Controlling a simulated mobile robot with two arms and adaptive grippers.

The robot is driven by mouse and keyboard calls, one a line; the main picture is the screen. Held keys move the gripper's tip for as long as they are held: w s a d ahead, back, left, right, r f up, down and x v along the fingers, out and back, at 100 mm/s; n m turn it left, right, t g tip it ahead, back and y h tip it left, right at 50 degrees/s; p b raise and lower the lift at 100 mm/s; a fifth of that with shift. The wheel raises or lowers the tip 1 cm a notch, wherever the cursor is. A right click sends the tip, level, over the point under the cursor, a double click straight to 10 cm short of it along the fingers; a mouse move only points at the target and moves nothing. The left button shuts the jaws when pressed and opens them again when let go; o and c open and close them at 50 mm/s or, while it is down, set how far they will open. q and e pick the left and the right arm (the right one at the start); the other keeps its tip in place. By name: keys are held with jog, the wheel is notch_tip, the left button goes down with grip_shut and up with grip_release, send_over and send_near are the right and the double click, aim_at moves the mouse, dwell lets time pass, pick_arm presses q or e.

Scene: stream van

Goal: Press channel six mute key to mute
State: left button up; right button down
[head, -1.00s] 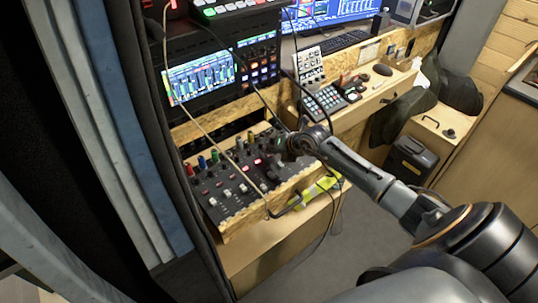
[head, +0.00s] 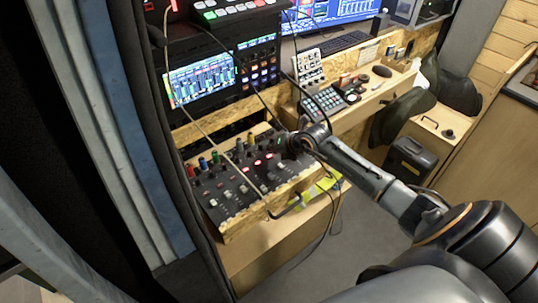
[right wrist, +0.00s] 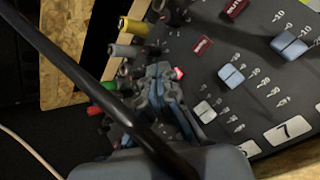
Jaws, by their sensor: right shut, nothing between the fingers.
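The channel mixer (head: 225,207) sits in a wooden frame, with coloured plugs along its back edge. My right gripper (head: 284,146) is shut and empty, low over the right part of the mixer. In the right wrist view its fingertips (right wrist: 160,72) are close beside a red-lit key (right wrist: 178,73). This key lies in the column left of the one labelled 7 (right wrist: 287,130), so it appears to be channel six's mute key. Whether the fingertips touch the lit key I cannot tell. My left gripper is out of view.
Loose black cables hang across the mixer and its wooden edge (head: 240,228). A screen unit (head: 200,82) stands behind it. A keypad (head: 323,103) is on the wooden desk to the right. Plugs (right wrist: 132,26) crowd the area beside the fingers.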

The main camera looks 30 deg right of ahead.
notch_tip(320, 180, up, 6)
jog(key=p, duration=0.5)
jog(key=shift+a, duration=0.1)
dwell(0.4)
